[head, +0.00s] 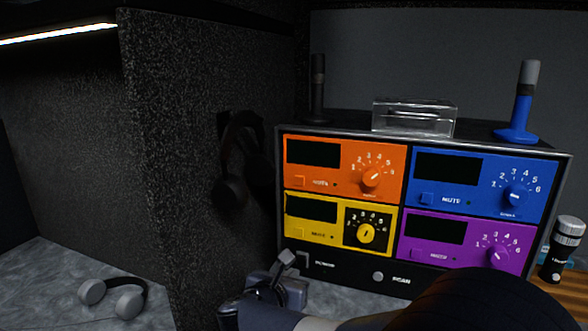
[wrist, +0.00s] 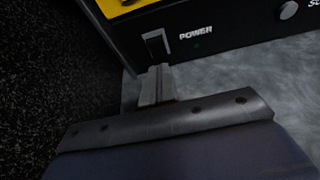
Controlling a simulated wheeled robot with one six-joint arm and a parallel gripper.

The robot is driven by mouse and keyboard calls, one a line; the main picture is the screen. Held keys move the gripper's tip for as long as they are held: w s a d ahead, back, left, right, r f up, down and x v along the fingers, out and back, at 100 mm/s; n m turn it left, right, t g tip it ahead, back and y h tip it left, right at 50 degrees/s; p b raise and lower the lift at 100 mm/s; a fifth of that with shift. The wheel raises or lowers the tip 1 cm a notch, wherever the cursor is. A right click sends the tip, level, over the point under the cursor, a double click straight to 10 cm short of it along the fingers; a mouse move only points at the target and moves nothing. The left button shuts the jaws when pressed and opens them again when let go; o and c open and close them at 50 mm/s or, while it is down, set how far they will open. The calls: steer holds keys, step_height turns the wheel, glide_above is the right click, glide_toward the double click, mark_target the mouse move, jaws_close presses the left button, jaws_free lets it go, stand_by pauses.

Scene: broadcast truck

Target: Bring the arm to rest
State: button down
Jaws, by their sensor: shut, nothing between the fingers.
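My gripper (head: 286,262) is at the lower middle of the head view, shut and empty. It is in front of the lower left corner of a black rack unit (head: 335,268) with orange, blue, yellow and purple panels. In the wrist view the closed fingers (wrist: 155,75) point at the power switch (wrist: 156,44), with the POWER label to its right. I cannot tell whether the fingertips touch the switch. My arm comes in from the bottom right of the head view and hides part of the counter.
A dark speckled partition (head: 190,150) stands close on the left, with black headphones (head: 232,165) hanging on it. Grey headphones (head: 115,296) lie on the left counter. A clear box (head: 414,117) and blue microphone (head: 520,105) stand on the rack.

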mark_target(301, 266)
steer(key=v, duration=0.3)
steer(key=shift+r, duration=0.1)
steer(key=x, duration=0.7)
steer(key=shift+w+d, duration=0.1)
steer(key=shift+w, duration=0.05)
steer(key=p+v, duration=0.2)
steer(key=v, duration=0.7)
